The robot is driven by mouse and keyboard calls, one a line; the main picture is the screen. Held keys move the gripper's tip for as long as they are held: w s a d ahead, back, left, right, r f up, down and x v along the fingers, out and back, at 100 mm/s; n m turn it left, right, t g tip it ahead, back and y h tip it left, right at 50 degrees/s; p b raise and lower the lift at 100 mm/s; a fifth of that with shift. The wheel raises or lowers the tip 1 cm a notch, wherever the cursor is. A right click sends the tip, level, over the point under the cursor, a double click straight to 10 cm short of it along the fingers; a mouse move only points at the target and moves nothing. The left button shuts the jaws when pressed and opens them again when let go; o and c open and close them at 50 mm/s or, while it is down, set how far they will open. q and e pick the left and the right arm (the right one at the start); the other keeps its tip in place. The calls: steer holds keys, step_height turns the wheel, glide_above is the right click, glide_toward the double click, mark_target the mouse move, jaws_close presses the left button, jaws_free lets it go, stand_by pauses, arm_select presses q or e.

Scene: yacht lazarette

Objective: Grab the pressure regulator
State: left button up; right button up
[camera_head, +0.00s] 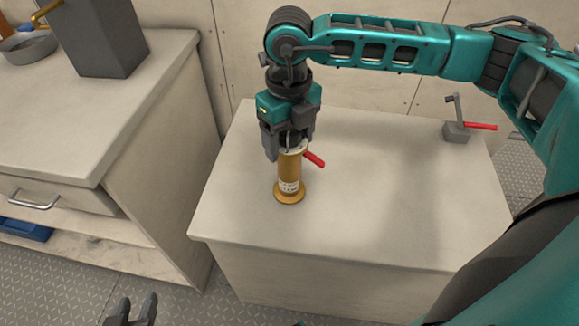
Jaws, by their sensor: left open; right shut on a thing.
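A brass cylinder with a pale printed label and a wider round foot, which looks like the pressure regulator (289,172), stands upright near the left front of the low cabinet top (370,240). My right gripper (286,147) comes down from above and is shut on its upper end. The fingers hide part of that top. A red lever (314,158) sticks out just right of the cylinder's top; I cannot tell whether it belongs to it. My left gripper (130,310) is open and empty at the bottom left edge, low in front of the cabinets.
A grey valve with a red handle (460,130) stands at the back right of the cabinet top. The middle of that top is clear. A taller counter (130,100) at left carries a grey block (100,38) and a round bowl (28,46). A wall stands behind.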

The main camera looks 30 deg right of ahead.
jaws_close()
stand_by(0.3)
steer(key=shift+r, duration=0.1)
